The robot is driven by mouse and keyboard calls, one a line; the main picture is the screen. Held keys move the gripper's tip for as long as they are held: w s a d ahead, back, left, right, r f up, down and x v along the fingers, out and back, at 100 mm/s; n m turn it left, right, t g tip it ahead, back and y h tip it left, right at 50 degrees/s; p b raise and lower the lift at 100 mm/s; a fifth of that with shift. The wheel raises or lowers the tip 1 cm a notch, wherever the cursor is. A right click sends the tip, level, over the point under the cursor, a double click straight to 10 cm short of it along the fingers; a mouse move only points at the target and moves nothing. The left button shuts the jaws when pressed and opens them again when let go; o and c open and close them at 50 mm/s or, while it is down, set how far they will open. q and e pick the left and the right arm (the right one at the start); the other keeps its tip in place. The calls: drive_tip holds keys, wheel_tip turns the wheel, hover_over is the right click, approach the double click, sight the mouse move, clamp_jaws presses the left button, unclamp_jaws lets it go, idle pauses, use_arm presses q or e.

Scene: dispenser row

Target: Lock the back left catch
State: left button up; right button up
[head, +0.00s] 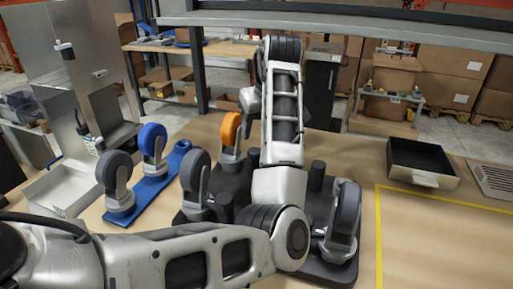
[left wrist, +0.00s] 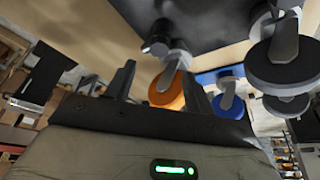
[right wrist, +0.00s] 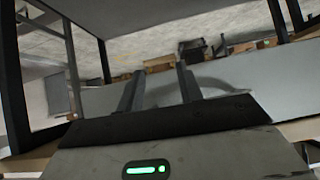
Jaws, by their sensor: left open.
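A dark platform (head: 325,268) lies on the table with casters on it, wheels up. The caster with the orange wheel (head: 229,129) is at its back left; grey-wheeled casters are at the front left (head: 195,172) and the right (head: 345,212). The catch itself is too small to make out. My left gripper (left wrist: 160,74) is open and empty; the orange wheel (left wrist: 166,90) shows beyond and between its fingers, apparently not touching. In the head view my left forearm hides most of that hand. My right gripper (right wrist: 160,72) is open and empty, away from the platform.
A blue plate (head: 150,188) with a blue-wheeled caster (head: 153,140) and a grey-wheeled caster (head: 115,172) lies left of the platform. Short dark posts (head: 317,175) stand on the platform. A black open tray (head: 422,160) is at the right. The yellow-lined table area is clear.

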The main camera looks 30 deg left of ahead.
sight(255, 150)
use_arm(q)
drive_tip(key=x, duration=0.8)
drive_tip(key=shift+w+f+p, duration=0.15)
drive_tip(key=shift+f+p, duration=0.05)
drive_tip(key=shift+p, duration=0.1)
drive_tip(key=c, duration=1)
